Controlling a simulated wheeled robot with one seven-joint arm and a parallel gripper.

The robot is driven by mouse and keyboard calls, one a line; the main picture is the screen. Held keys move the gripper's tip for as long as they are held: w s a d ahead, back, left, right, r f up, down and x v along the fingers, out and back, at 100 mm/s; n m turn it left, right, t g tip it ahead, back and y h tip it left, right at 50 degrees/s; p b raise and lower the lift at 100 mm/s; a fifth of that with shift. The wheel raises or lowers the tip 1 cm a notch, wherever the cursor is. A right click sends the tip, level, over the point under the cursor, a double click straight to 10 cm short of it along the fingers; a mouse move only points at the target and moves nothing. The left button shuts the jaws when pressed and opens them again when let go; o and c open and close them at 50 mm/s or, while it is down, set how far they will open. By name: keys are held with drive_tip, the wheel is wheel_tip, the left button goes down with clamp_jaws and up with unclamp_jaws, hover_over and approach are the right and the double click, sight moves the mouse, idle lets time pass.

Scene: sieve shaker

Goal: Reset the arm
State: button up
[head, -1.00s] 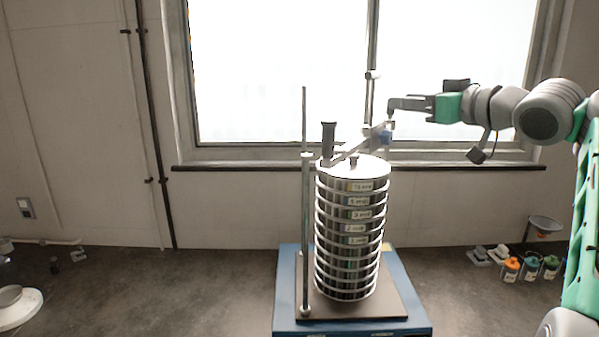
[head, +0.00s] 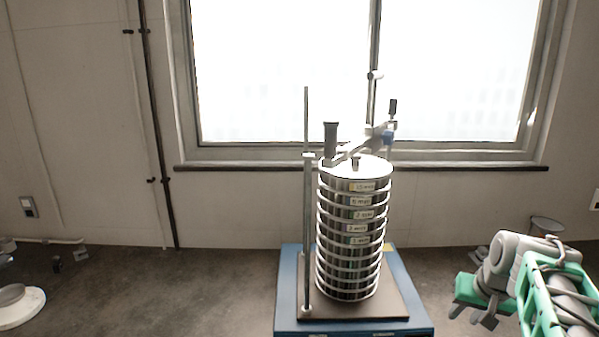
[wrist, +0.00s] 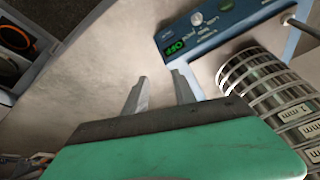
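My arm (head: 545,285) is folded low at the right side of the head view. My gripper (head: 470,314) points down there, to the right of the sieve shaker's blue base (head: 425,325) and apart from it. In the wrist view my gripper (wrist: 160,78) has its two fingers spread, with only bare floor or bench surface seen between them. It holds nothing. The sieve stack (head: 350,235) stands upright on the shaker, with a lid on top and a clamp bar (head: 350,148) above it.
The blue shaker panel (wrist: 215,28) reads OFF in the wrist view, and the sieves (wrist: 265,85) are close to the right of my gripper. A thin upright rod (head: 306,220) stands left of the stack. A pale round dish (head: 20,305) is at far left.

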drive_tip(key=s+a+f+g, duration=0.1)
drive_tip(key=s+a+f, duration=0.35)
drive_tip(key=s, duration=0.25)
drive_tip(key=s+a+f+g, duration=0.2)
drive_tip(key=s+a+f, duration=0.1)
drive_tip(key=s+a, duration=0.25)
drive_tip(key=s+a+r+n+t, duration=0.1)
drive_tip(key=a+r+n, duration=0.3)
drive_tip(key=a, duration=0.7)
drive_tip(key=shift+t+y, duration=0.3)
drive_tip(key=shift+t, duration=0.4)
drive_tip(key=shift+o, duration=0.5)
drive_tip(key=shift+d+r, duration=0.1)
